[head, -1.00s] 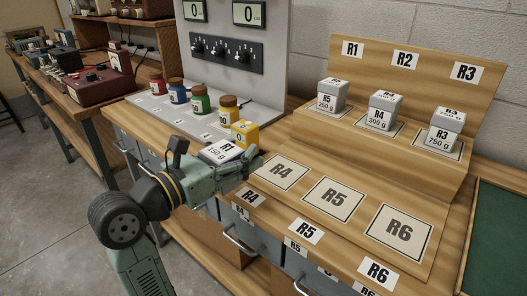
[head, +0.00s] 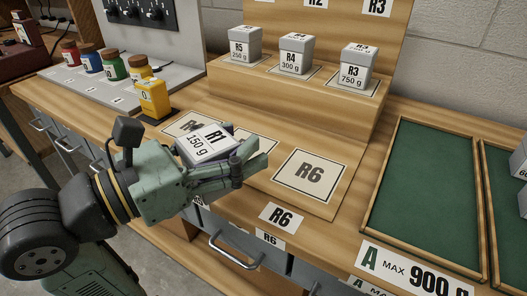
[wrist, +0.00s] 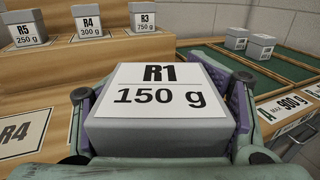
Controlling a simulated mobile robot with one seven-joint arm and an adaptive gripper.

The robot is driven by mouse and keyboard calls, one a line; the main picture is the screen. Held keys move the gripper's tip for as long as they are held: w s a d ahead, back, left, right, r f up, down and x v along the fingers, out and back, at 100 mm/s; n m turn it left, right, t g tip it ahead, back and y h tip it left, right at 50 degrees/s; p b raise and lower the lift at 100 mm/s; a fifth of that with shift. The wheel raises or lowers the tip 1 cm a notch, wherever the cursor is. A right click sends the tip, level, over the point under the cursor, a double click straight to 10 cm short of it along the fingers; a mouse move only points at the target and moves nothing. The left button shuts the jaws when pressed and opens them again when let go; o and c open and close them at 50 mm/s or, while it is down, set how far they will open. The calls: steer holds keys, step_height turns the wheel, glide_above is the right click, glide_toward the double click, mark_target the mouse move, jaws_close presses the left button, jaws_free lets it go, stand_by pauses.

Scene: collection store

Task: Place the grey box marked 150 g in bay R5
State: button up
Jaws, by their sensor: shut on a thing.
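My gripper (head: 218,160) is shut on the grey box marked R1 and 150 g (head: 208,145). The box also shows large in the wrist view (wrist: 160,105), between the two fingers, with its label up. In the head view the box and gripper are in front of the lower bay row. The bay R5 mat (head: 262,146) is mostly hidden behind the gripper and box; only part of its far right edge shows. Bay R4 (head: 183,127) is partly covered at left, and bay R6 (head: 311,176) is empty at right. I cannot tell the box's height above the shelf.
Grey boxes R5 (head: 239,43), R4 (head: 294,54) and R3 (head: 354,67) stand on the upper step. A yellow block (head: 153,98) and several jars are at left. A green tray (head: 425,185) lies at right, with a sign reading A MAX 900 g.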

steer(key=d+p, duration=0.1)
steer(key=p, duration=0.2)
steer(key=w+p, duration=0.1)
steer(key=p, duration=0.3)
steer(key=shift+w+d+r+g, duration=0.25)
steer(key=shift+w+d+g, duration=0.05)
steer(key=shift+d, duration=0.05)
steer(key=w+d+p, duration=0.1)
steer(key=w, duration=0.3)
steer(key=w+f, duration=0.1)
steer(key=w, duration=0.3)
steer(key=w+d+f+p, duration=0.1)
steer(key=w, duration=0.3)
steer(key=shift+w+d+p, duration=0.15)
steer(key=shift+d+p, duration=0.15)
steer(key=f, duration=0.1)
steer(key=w+f+p, duration=0.1)
steer(key=f, duration=0.1)
steer(key=shift+d, duration=0.1)
steer(key=shift+s+f, duration=0.1)
steer(key=shift+f, duration=0.3)
steer(key=shift+f, duration=0.1)
